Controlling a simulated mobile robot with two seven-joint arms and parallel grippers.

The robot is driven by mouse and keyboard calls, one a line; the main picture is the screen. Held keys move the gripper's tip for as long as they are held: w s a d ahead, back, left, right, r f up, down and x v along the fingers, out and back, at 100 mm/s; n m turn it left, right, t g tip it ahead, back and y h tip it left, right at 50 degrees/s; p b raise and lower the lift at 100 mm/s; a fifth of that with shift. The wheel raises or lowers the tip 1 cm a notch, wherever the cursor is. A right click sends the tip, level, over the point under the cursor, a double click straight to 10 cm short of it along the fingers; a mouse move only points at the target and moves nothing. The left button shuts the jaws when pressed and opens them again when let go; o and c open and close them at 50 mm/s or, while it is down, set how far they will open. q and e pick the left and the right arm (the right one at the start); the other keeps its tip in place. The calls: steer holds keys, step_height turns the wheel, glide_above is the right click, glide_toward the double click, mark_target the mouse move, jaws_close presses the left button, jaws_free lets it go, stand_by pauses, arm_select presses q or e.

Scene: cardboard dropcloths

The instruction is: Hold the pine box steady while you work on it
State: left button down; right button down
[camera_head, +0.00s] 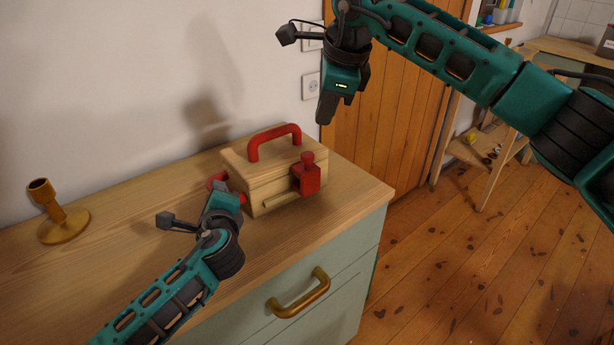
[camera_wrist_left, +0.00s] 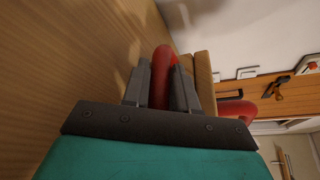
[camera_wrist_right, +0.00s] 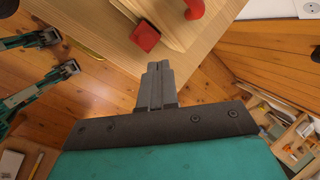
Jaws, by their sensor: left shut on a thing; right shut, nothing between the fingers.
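The pine box (camera_head: 270,172) sits on the wooden top of a cabinet, its lid down. It has a red arched handle (camera_head: 275,138) on top, a red block with a knob (camera_head: 307,176) on its front and a red side handle (camera_head: 216,181) on its left. My left gripper (camera_head: 229,189) is at the box's left side. In the left wrist view its fingers are shut on the red side handle (camera_wrist_left: 161,75). My right gripper (camera_head: 324,112) is raised above and right of the box, shut and empty, apart from it. The right wrist view shows its fingers together (camera_wrist_right: 155,82).
A brass candlestick (camera_head: 60,217) stands on the cabinet top (camera_head: 120,270) at the left. The cabinet's right edge is close to the box. A brass drawer pull (camera_head: 300,294) sticks out in front. Wall sockets (camera_head: 311,86) are behind, and a wooden door (camera_head: 385,110) is beyond.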

mark_target(303, 157)
steer(key=w+f+n+t+h, duration=0.1)
steer(key=w+f+n, duration=0.2)
steer(key=f+n, duration=0.6)
steer(key=shift+w+d+f+n+t+h, duration=0.15)
steer(key=shift+d+f+n+t+h, duration=0.25)
steer(key=shift+n, duration=5.1)
steer(key=shift+a, duration=0.2)
steer(key=shift+s+a, duration=0.75)
steer(key=shift+a, duration=0.35)
steer(key=shift+s+a, duration=0.7)
steer(key=shift+a, duration=0.35)
steer(key=shift+r, duration=3.55)
